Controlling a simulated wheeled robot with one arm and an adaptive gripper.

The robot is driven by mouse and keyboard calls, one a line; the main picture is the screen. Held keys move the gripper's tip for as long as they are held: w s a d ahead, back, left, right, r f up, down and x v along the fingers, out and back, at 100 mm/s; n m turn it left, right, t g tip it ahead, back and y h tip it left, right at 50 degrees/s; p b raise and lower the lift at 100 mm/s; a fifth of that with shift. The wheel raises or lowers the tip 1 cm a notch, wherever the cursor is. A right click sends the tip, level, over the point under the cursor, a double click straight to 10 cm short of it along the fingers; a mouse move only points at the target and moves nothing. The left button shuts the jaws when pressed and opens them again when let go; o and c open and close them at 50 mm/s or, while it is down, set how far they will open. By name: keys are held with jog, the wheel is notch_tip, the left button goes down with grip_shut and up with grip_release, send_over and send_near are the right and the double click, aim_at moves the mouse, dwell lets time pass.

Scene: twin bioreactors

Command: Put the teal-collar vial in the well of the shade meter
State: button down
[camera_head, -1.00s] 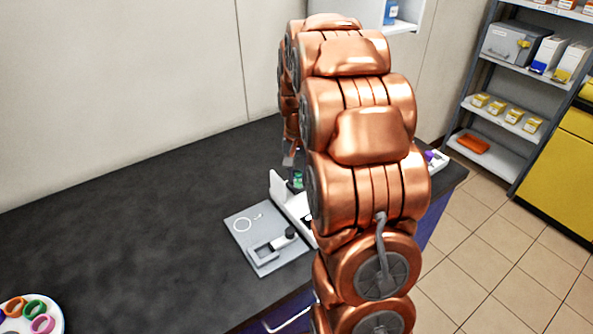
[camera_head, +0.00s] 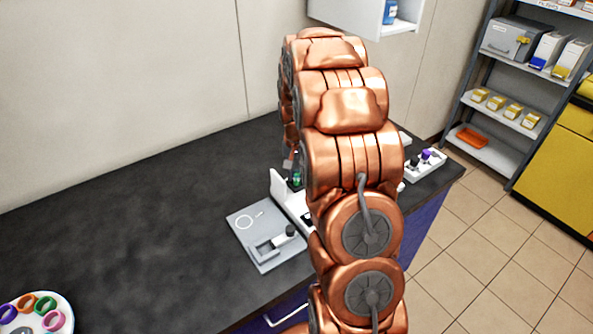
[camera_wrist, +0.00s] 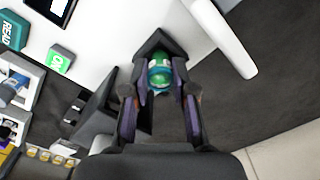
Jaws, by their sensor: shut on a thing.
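In the wrist view my gripper (camera_wrist: 162,88) is shut on the teal-collar vial (camera_wrist: 160,74), which has a green top and a teal band between the fingers. The white shade meter (camera_wrist: 110,35) lies under and beside the fingers, with a green ON button and a teal READ button. The vial's lower end is hidden, so I cannot tell whether it is in the well. In the head view the green top (camera_head: 297,178) shows beside the white meter (camera_head: 279,188); my arm hides most of the gripper and meter.
A grey plate (camera_head: 247,243) with a ring mark and a small dark-capped item lies in front of the meter. A white rack (camera_head: 428,168) with capped vials stands to the right. A round dish (camera_head: 62,304) with coloured rings is at lower left. The left bench (camera_head: 130,220) is clear.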

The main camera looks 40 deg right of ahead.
aim_at(297, 171)
jog(key=shift+f, duration=0.1)
jog(key=shift+f, duration=0.15)
jog(key=c, duration=0.9)
grip_release()
jog(key=shift+c, duration=0.2)
jog(key=shift+r, duration=0.2)
notch_tip(297, 171, up, 10)
jog(key=b, duration=0.3)
jog(key=shift+w+r+b, duration=0.1)
jog(key=shift+r+b, duration=0.1)
jog(key=shift+b, duration=0.2)
jog(key=shift+r, duration=0.9)
